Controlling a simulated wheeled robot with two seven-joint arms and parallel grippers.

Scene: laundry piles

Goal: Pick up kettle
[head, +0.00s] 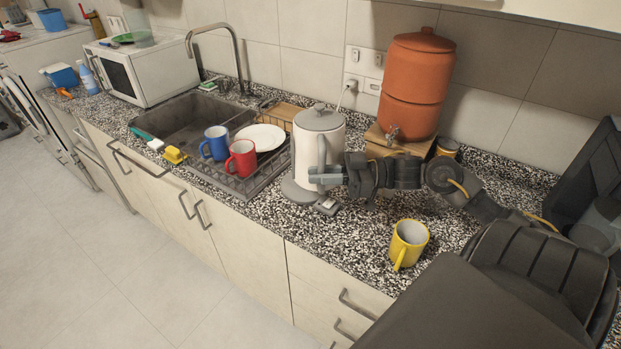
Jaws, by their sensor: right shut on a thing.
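The white kettle (306,150) with a grey lid and grey handle stands upright on the speckled counter. A grey round base (297,193) shows beneath it; I cannot tell whether the kettle is lifted off it. My right gripper (322,174) reaches in from the right and is shut on the kettle's handle, at its lower part. My left gripper does not show.
A dish rack (247,187) with blue and red mugs and a white plate stands left of the kettle. A yellow mug (408,243) is below my right arm. An orange water dispenser (415,85) stands behind it. A power outlet with a plugged cord (352,85) is on the wall.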

